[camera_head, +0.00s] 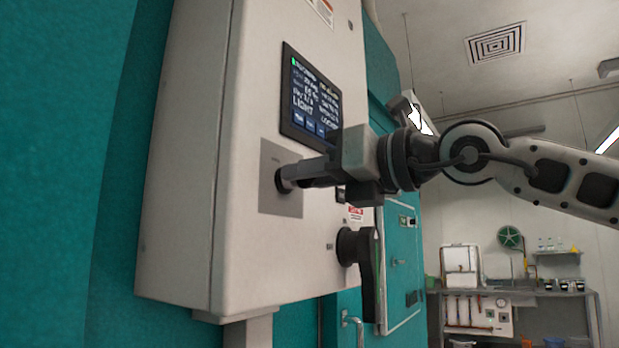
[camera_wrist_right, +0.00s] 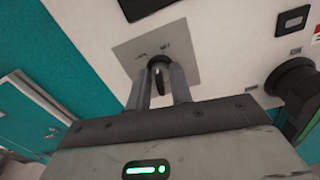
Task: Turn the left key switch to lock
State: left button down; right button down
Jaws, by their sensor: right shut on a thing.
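The left key switch (camera_head: 281,180) is a small dark round switch on a grey square plate (camera_head: 284,206) on the front of the white control box. In the right wrist view the key switch (camera_wrist_right: 158,60) shows a dark key standing out between the two fingers. My right gripper (camera_head: 292,175) reaches in from the right and is shut on the key; it also shows in the right wrist view (camera_wrist_right: 159,82). Markings on the plate (camera_wrist_right: 130,52) are too small to read. The fingers partly hide the switch in the head view. My left gripper is not in view.
The white control box (camera_head: 185,190) hangs on a teal chamber wall (camera_head: 60,170). A lit screen (camera_head: 310,98) is just above my gripper. A large black rotary handle (camera_head: 368,270) juts out below right. A shelf with lab items (camera_head: 520,290) stands far behind.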

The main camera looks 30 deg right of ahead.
jog(key=n, duration=0.4)
jog(key=shift+n, duration=0.3)
jog(key=shift+a+n, duration=0.1)
jog(key=shift+n, duration=1.4)
jog(key=shift+f, duration=0.1)
jog(key=c, duration=1.6)
grip_release()
